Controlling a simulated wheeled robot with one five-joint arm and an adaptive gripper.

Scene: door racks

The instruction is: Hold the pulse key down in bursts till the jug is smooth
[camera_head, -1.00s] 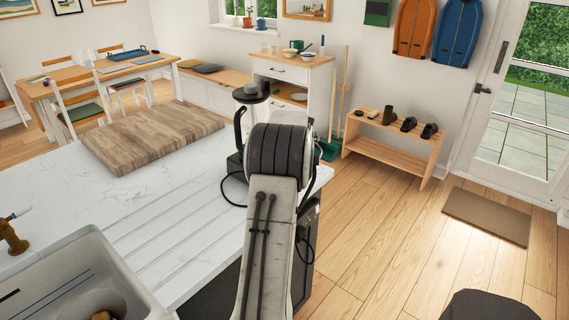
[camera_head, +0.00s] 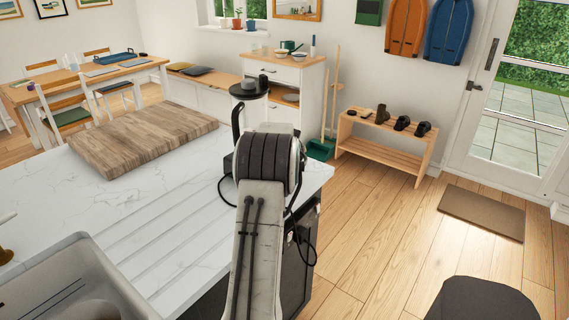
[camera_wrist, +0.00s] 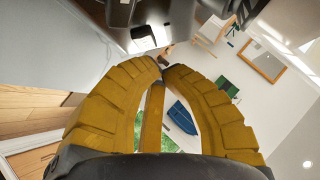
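The blender (camera_head: 249,91) stands near the end of the white counter in the head view. Its dark lid and black handle show above my arm; most of the jug and base is hidden behind the arm. I cannot see how smooth the contents are. In the wrist view, a dark, glossy body with a pale panel, apparently the blender base (camera_wrist: 118,14), is at the top edge, just beyond my fingertips. My gripper (camera_wrist: 163,68) has yellow ribbed fingers, bowed with tips together and nothing seen between them. I cannot tell whether they touch the base or its pulse key.
A wooden board (camera_head: 145,138) lies on the counter (camera_head: 150,235) left of the blender. A sink (camera_head: 75,285) is at lower left. A black cord loops beside the blender. A shoe bench (camera_head: 378,158) and doormat (camera_head: 482,214) stand beyond; the wooden floor between is mostly open.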

